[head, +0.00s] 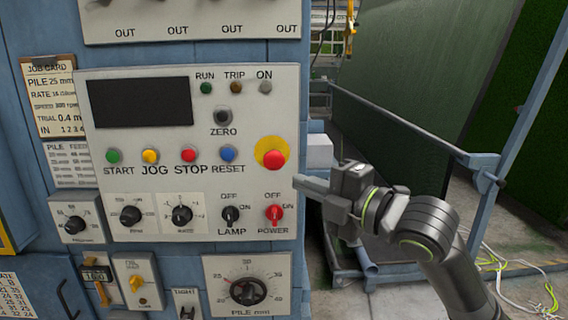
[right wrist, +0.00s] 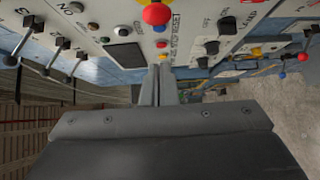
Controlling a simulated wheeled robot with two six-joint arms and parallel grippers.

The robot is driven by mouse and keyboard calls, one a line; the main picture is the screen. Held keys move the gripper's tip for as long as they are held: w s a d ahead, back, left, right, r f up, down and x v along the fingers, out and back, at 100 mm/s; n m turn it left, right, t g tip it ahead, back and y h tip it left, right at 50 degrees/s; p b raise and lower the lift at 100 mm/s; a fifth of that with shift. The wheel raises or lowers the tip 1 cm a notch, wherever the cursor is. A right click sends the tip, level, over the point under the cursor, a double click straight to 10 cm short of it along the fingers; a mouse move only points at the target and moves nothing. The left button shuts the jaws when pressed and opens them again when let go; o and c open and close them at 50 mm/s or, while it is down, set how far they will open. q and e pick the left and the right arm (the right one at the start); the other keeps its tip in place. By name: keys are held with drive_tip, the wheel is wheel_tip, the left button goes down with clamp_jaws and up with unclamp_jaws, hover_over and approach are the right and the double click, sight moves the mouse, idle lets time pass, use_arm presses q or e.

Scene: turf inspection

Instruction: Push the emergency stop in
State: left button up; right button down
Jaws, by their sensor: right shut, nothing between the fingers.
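The emergency stop is a red mushroom button (head: 274,158) on a round yellow collar, at the right side of the cream control panel (head: 150,215). In the right wrist view a large red button with yellow at it, which looks like the same stop (right wrist: 156,14), shows at the top edge. My right gripper (head: 299,182) is shut and empty, its tips just right of and below the stop in the head view, apart from it. In the right wrist view its closed fingers (right wrist: 160,74) point toward the panel. My left gripper is not in view.
Left of the stop is a row with green START (head: 113,156), yellow JOG (head: 150,156), red STOP (head: 188,155) and blue RESET (head: 227,153) buttons. The red POWER switch (head: 274,213) is just below the stop. A blue railing (head: 410,130) stands at right; cables lie on the floor.

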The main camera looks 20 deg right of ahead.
sight(268, 162)
drive_tip(key=w+p, duration=0.1)
drive_tip(key=w, duration=0.1)
drive_tip(key=w+p, duration=0.1)
drive_tip(key=w, duration=0.2)
drive_tip(key=w+a+p, duration=0.1)
drive_tip(key=w, duration=0.2)
drive_tip(key=shift+w+a+p, duration=0.1)
drive_tip(key=shift+p, duration=0.2)
drive_tip(key=shift+a, duration=0.1)
